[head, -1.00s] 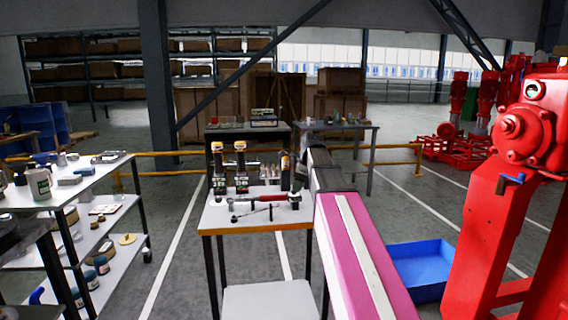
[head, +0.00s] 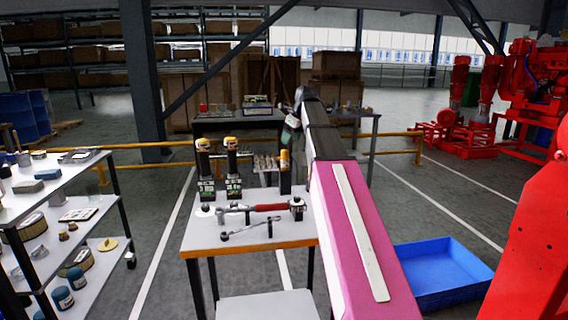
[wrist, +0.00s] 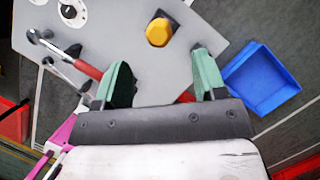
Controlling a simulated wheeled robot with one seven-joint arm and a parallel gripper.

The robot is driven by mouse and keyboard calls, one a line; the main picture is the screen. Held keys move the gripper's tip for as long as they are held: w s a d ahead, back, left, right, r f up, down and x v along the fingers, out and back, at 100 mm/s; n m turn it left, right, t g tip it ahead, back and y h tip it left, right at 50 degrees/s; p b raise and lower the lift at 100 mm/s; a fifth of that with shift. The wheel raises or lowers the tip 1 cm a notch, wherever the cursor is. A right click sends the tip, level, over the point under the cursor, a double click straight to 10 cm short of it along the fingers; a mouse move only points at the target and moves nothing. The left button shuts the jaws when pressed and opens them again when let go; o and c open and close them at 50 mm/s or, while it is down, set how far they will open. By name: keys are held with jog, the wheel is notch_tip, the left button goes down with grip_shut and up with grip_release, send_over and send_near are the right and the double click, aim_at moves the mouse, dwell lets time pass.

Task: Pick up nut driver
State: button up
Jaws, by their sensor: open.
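An upright tool with a yellow top and dark lower part (head: 284,160), which I take to be the nut driver, stands near the back right of the small table (head: 200,238). In the wrist view its yellow six-sided top (wrist: 158,31) is seen from above, a little beyond the gap between my fingers. My gripper (wrist: 164,80) is open and empty, with two green fingers apart. In the head view my gripper (head: 291,127) is above the table's back right, partly hidden by my arm.
Two tall yellow-topped tools (head: 232,168) stand at the table's back left. A red-handled wrench (head: 262,208) lies across the table on supports, below my gripper in the wrist view. A blue bin (head: 440,272) sits on the floor at right, near red machinery (head: 530,235).

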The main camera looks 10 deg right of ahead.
aim_at(286, 150)
jog(key=x, duration=0.9)
jog(key=shift+a+f, duration=0.15)
jog(key=shift+f, duration=0.25)
grip_shut()
jog(key=shift+r, duration=0.2)
notch_tip(286, 150, up, 18)
dwell(0.5)
jog(key=shift+f, duration=0.15)
